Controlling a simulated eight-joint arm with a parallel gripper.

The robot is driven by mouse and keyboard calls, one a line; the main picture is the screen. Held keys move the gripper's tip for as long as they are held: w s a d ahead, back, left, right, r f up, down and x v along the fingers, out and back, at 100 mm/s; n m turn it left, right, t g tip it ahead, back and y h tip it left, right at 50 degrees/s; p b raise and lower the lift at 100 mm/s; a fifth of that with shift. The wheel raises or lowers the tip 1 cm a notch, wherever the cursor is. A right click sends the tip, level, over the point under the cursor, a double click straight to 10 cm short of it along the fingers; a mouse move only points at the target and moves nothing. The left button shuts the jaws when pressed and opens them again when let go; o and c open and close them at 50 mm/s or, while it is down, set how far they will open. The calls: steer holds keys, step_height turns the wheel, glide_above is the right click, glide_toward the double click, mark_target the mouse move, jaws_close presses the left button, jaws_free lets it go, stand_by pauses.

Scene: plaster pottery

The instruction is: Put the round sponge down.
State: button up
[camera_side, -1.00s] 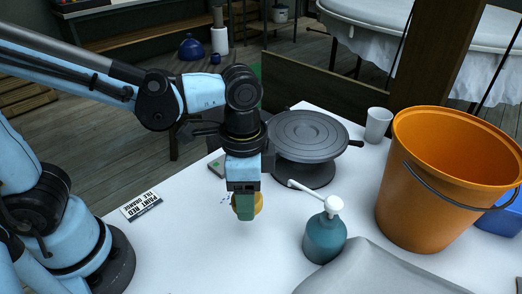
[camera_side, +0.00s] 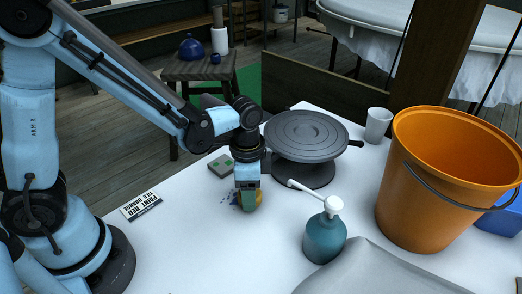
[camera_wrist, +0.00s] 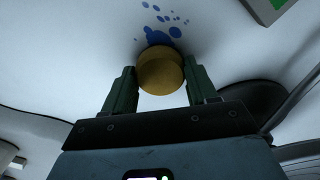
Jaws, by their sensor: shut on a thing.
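The round sponge (camera_side: 257,201) is yellow and sits between the green fingers of my gripper (camera_side: 249,203), low over the white table left of the teal pump bottle. In the wrist view the sponge (camera_wrist: 160,72) is a short yellow disc held between the two green fingertips of my gripper (camera_wrist: 160,80). My gripper is shut on it. Blue paint spots (camera_wrist: 160,34) mark the white surface right beside the sponge. I cannot tell whether the sponge touches the table.
A grey turntable (camera_side: 305,135) stands behind the gripper, and a teal pump bottle (camera_side: 324,237) stands to its right. An orange bucket (camera_side: 440,190), a white cup (camera_side: 378,125) and a small grey-green box (camera_side: 221,166) are also on the table (camera_side: 200,250).

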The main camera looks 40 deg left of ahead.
steer(key=shift+f, duration=0.3)
steer(key=o, duration=1)
steer(key=shift+r, duration=0.15)
step_height(320, 180, up, 12)
steer(key=s+a+n+t, duration=0.1)
steer(key=a+n+t, duration=0.1)
steer(key=s+a+n+t, duration=0.1)
steer(key=a+n+t, duration=0.1)
steer(key=a+n, duration=0.1)
steer(key=s+a+r+n+t, duration=0.1)
steer(key=a+n+t, duration=0.1)
steer(key=shift+s+a+r+n, duration=0.1)
steer(key=shift+s+a+n, duration=0.1)
steer(key=shift+s+n, duration=0.15)
steer(key=shift+o, duration=0.7)
steer(key=shift+s+a+n+t, duration=0.2)
steer(key=shift+a+n+t, duration=0.3)
steer(key=shift+n+t, duration=0.15)
